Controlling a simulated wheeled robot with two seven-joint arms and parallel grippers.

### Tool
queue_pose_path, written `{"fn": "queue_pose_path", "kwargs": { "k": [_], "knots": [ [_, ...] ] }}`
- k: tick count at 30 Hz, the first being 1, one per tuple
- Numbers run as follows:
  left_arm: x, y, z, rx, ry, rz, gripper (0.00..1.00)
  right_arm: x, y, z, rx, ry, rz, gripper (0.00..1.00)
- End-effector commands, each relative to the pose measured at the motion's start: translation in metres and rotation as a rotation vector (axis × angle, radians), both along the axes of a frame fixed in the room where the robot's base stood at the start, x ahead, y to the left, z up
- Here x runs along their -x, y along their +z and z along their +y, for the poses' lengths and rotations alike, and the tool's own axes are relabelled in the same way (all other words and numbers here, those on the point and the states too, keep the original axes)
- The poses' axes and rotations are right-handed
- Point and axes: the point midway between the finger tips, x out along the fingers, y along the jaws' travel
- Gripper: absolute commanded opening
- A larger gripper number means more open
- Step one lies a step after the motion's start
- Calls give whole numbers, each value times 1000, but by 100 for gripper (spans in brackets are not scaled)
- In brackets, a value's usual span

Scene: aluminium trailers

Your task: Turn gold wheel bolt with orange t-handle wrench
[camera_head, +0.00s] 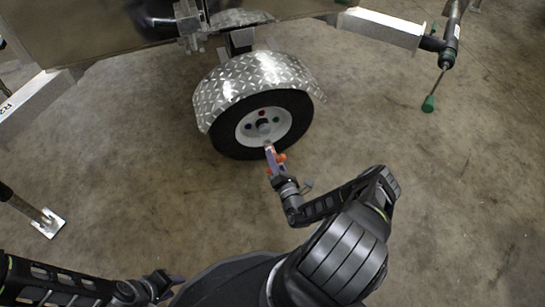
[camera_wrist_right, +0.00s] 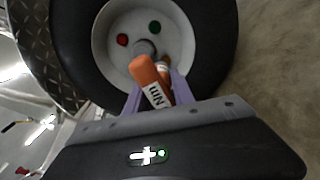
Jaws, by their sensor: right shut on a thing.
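The orange t-handle wrench (camera_head: 281,158) is held between the purple fingers of my right gripper (camera_head: 271,157), just in front of the wheel's lower rim. In the right wrist view, the wrench's orange handle (camera_wrist_right: 143,69) with a white label sits between the fingers, and its far end points at the white wheel (camera_wrist_right: 108,60). A red bolt (camera_wrist_right: 122,39) and a green bolt (camera_wrist_right: 155,27) show on the wheel. The gold bolt is not clearly visible; the wrench covers the lower part of the rim. My left gripper (camera_head: 172,282) is low at the bottom left, away from the wheel, its fingers too small to judge.
A diamond-plate fender (camera_head: 240,85) curves over the black tire (camera_head: 232,146). A trailer beam (camera_head: 385,27) with a green-tipped crank (camera_head: 429,103) stands at upper right. A metal support foot (camera_head: 48,224) is at left. The concrete floor around the wheel is clear.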

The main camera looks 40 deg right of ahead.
Motion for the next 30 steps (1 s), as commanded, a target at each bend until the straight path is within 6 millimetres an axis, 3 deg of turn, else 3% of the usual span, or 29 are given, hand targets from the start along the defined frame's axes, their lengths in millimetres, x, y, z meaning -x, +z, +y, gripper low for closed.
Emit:
{"fn": "queue_pose_path", "kwargs": {
  "k": [4,20,30],
  "knots": [
    [0,-1,0,0,0,-1,36,6,-13,1,13,-27,1,0],
    [0,-3,0,0,0,-1,36,8,-15,3,10,-28,2,0],
    [-2,-11,0,-1,3,-4,36,-7,-15,-2,12,-26,0,0]
  ]
}}
